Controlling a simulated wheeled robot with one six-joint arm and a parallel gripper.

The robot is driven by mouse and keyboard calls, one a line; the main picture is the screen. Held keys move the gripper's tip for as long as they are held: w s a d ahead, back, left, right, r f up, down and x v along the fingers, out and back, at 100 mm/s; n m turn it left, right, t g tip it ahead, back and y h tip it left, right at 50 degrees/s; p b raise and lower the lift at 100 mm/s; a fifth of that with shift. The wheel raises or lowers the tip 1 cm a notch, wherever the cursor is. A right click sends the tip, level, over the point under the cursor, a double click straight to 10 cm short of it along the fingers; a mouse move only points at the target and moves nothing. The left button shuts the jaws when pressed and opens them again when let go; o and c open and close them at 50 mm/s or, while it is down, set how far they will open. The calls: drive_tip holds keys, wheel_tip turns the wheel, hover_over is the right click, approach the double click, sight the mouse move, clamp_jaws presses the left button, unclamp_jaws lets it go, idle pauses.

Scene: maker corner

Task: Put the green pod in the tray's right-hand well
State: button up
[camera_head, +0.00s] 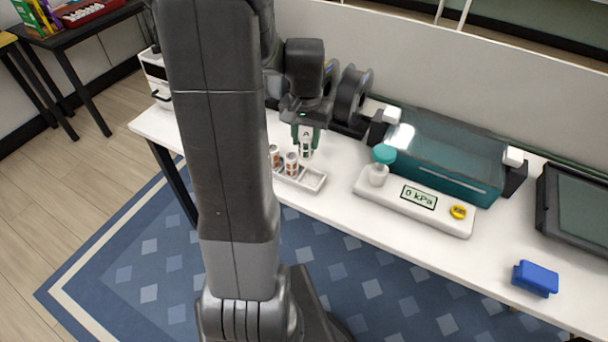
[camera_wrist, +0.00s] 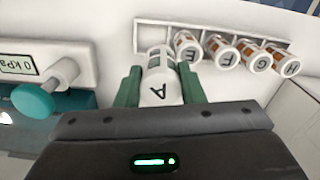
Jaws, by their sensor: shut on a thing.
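My gripper (camera_head: 305,138) is shut on a capped pod marked A, which shows between the green fingers in the wrist view (camera_wrist: 160,88). The tray's right-hand part looks empty there; this is the left end (camera_wrist: 150,34) in the wrist view. The pod appears above and just behind the tray, upright, its lower end overlapping the tray edge in the wrist view.
Several orange-brown banded pods (camera_wrist: 222,48), marked E to H, stand in the tray; my arm hides part of it in the head view. A white pressure gauge base (camera_head: 390,196) with a teal knob (camera_head: 384,154) stands to the right. A blue block (camera_head: 535,278) lies farther right.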

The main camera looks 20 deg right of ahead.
drive_tip(key=shift+s+d, duration=0.3)
drive_tip(key=shift+d, duration=0.2)
drive_tip(key=shift+s+d+f+m, duration=0.1)
drive_tip(key=shift+d+f+m, duration=0.05)
drive_tip(key=shift+f+m, duration=0.15)
wheel_tip(320, 180, down, 9)
drive_tip(key=shift+f+b, duration=0.15)
drive_tip(key=shift+b, duration=0.2)
drive_tip(key=shift+f, duration=0.2)
drive_tip(key=o, duration=0.7)
drive_tip(key=shift+r, duration=0.2)
